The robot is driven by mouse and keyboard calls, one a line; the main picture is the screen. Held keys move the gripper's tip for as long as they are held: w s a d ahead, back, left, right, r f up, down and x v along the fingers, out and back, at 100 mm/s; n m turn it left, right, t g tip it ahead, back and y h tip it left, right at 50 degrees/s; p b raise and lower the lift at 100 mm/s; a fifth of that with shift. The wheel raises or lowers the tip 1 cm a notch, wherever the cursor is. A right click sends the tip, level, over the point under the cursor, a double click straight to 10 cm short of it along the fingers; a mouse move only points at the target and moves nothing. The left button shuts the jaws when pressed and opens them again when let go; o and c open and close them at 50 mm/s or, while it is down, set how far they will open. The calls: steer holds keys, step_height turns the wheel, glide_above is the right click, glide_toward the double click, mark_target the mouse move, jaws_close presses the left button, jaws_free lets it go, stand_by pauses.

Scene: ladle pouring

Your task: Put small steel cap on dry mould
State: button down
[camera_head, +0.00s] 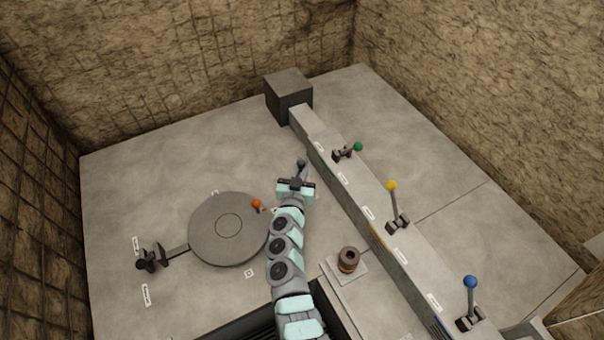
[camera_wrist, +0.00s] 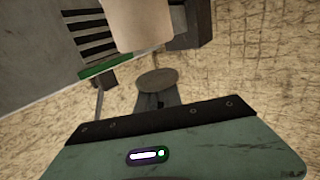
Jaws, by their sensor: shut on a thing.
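My gripper (camera_head: 296,184) is in the middle of the head view, above the floor between the round grey plate and the long rail. It is shut on a small dark grey piece (camera_head: 300,164) with a rounded end, which looks like the small steel cap. In the wrist view, this piece shows as a grey disc (camera_wrist: 157,82) on a narrower body beyond the dark gripper edge (camera_wrist: 160,121). A brown hollow cylinder (camera_head: 348,256) with an orange band stands upright on a pale square base, right of my arm. I cannot tell whether it is the dry mould.
The round grey plate (camera_head: 228,228) lies left of my arm, with an orange-knobbed lever (camera_head: 257,204) by its edge. The long rail (camera_head: 368,208) carries green (camera_head: 358,147), yellow (camera_head: 391,186) and blue (camera_head: 470,282) levers. A dark block (camera_head: 288,95) stands at its far end.

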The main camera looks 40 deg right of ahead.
step_height(320, 180, down, 3)
steer(key=shift+r+b, duration=0.2)
steer(key=shift+b, duration=0.4)
steer(key=shift+s+r, duration=0.1)
steer(key=shift+f, duration=0.5)
steer(key=c, duration=1.6)
jaws_free()
steer(key=shift+o, duration=0.5)
steer(key=shift+r, duration=0.2)
steer(key=p+v, duration=0.6)
steer(key=v, duration=0.6)
steer(key=shift+r, duration=0.2)
